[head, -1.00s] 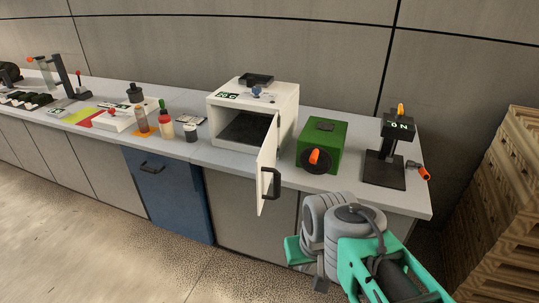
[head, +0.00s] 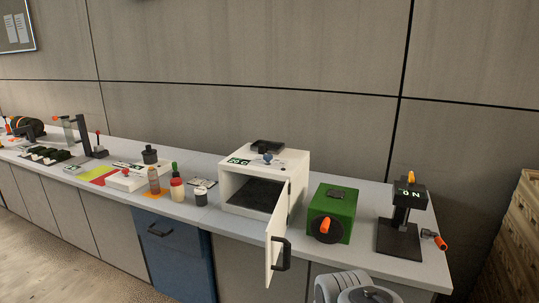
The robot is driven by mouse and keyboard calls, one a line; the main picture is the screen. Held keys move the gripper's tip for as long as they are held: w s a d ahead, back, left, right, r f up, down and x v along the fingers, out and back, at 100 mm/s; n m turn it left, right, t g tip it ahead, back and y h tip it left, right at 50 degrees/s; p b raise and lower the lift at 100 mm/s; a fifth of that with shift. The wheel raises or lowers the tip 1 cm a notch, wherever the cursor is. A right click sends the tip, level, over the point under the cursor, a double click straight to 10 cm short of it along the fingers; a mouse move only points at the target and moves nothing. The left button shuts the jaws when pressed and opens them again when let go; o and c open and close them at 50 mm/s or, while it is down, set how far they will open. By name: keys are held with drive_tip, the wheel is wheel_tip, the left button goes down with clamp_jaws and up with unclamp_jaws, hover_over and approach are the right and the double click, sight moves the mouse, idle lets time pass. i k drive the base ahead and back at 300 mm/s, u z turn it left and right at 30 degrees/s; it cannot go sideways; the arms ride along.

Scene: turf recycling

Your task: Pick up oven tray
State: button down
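The white oven (head: 237,189) stands on the bench with its door (head: 272,243) swung open toward me. A small dark, shallow tray-like piece (head: 268,147) lies on top of the oven. A dark flat surface (head: 254,193) shows inside the oven; I cannot tell whether it is a tray or the oven floor. My gripper is not in view; only a grey part of my arm shows at the bottom edge, right of the open door and in front of the bench.
A green box with an orange knob (head: 330,214) and a black stand reading "ON" (head: 401,237) are right of the oven. Several bottles and jars (head: 177,189) stand to its left. The open door juts past the bench edge. Stacked wooden pallets (head: 515,240) are at far right.

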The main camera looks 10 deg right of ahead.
sight(263, 147)
drive_tip(key=u, duration=0.45)
drive_tip(key=k, duration=1.15)
drive_tip(key=u, duration=1.05)
drive_tip(key=i, duration=0.85)
drive_tip(key=u, duration=0.3)
drive_tip(key=i, duration=2.15)
drive_tip(key=z, duration=0.3)
drive_tip(key=i, duration=1)
drive_tip(key=z, duration=1.55)
drive_tip(key=i, duration=0.85)
drive_tip(key=z, duration=0.95)
